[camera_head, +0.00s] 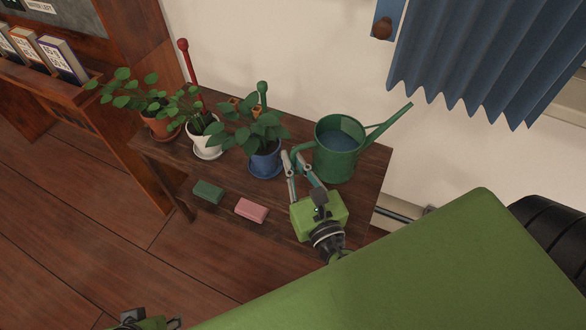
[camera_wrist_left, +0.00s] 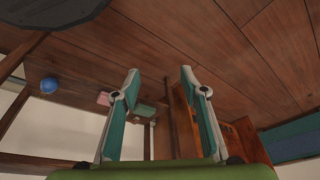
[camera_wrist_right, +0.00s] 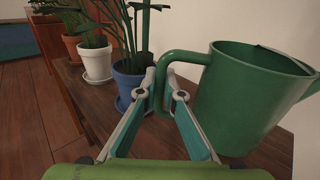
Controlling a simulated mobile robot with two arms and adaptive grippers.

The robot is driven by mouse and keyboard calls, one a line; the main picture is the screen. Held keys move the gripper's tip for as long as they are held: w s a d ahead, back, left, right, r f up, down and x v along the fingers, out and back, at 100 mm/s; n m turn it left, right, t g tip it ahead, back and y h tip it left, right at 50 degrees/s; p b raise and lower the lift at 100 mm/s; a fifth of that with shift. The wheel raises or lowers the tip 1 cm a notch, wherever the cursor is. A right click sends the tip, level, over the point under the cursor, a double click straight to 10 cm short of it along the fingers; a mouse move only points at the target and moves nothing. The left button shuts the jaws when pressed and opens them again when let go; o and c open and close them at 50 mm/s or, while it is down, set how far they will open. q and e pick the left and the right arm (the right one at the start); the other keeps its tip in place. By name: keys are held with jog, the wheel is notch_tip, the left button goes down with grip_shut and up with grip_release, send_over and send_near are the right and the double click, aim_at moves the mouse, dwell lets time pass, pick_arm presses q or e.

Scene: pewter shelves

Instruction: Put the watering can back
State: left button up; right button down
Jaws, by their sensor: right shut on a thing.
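The green watering can (camera_head: 336,158) is at the right end of the dark wooden table, with its spout pointing up and to the right. It is about upright; I cannot tell whether its base touches the wood. My right gripper (camera_head: 301,162) is on the can's left side, shut on its handle. The right wrist view shows the handle (camera_wrist_right: 168,75) between the fingers and the can's body (camera_wrist_right: 245,100) to the right.
Potted plants stand left of the can: a blue pot (camera_head: 264,161) nearest, then a white pot (camera_head: 204,139) and a terracotta pot (camera_head: 160,124). A green block (camera_head: 208,192) and a pink block (camera_head: 251,210) lie at the table's front. A blue curtain (camera_head: 485,60) hangs at the upper right.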

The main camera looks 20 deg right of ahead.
jog(key=shift+w, duration=0.15)
jog(key=shift+w+d+f+b, duration=0.15)
jog(key=shift+w+f+b, duration=0.05)
jog(key=shift+f+b, duration=0.95)
jog(key=shift+b, duration=0.05)
jog(key=shift+f+b, duration=0.5)
jog(key=shift+b, duration=0.1)
pick_arm(q)
jog(key=shift+w+d+r+t+h, duration=0.1)
jog(key=shift+w+d+r+t, duration=0.3)
jog(key=shift+w, duration=0.5)
jog(key=shift+w+d+r+t+h, duration=0.15)
jog(key=shift+w+r+t, duration=0.15)
jog(key=shift+w+t, duration=0.45)
jog(key=shift+w+d+r+t+h, duration=0.1)
jog(key=shift+w+d+r+t, duration=0.2)
jog(key=shift+w, duration=0.7)
jog(key=shift+w+r+t, duration=0.2)
jog(key=shift+w+t, duration=0.05)
jog(key=shift+w, duration=0.15)
pick_arm(e)
jog(key=shift+f, duration=0.15)
jog(key=c, duration=2.2)
grip_release()
jog(key=shift+s+f, duration=0.1)
jog(key=shift+f, duration=0.05)
pick_arm(q)
jog(key=shift+s, duration=0.1)
